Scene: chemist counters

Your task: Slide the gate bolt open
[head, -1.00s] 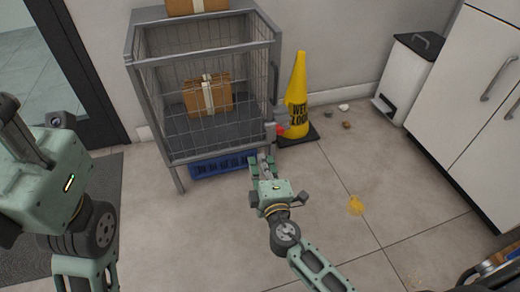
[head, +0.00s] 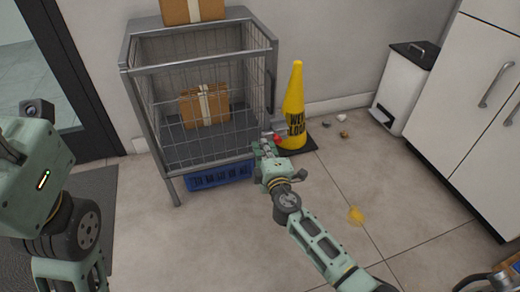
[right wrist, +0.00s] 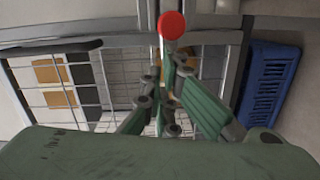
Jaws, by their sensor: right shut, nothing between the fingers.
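The wire cage (head: 205,165) stands against the wall in the head view, with a grey frame and mesh sides. The bolt's red knob (head: 277,139) shows at the cage's right front post. In the right wrist view the red knob (right wrist: 172,25) sits at the top centre, just beyond my fingertips. My right gripper (head: 264,146) is shut and empty, close to the knob; whether it touches is unclear. Its fingers (right wrist: 165,90) come together below the knob in the right wrist view. The bolt's bar is mostly hidden. My left arm shows at the left edge; its fingers are not in view.
A cardboard box (head: 205,105) lies inside the cage and another box (head: 193,10) on top. A blue crate (head: 220,175) sits under it. A yellow cone (head: 293,105) stands close to the right. A white bin (head: 402,88) and cabinets (head: 465,105) are farther right.

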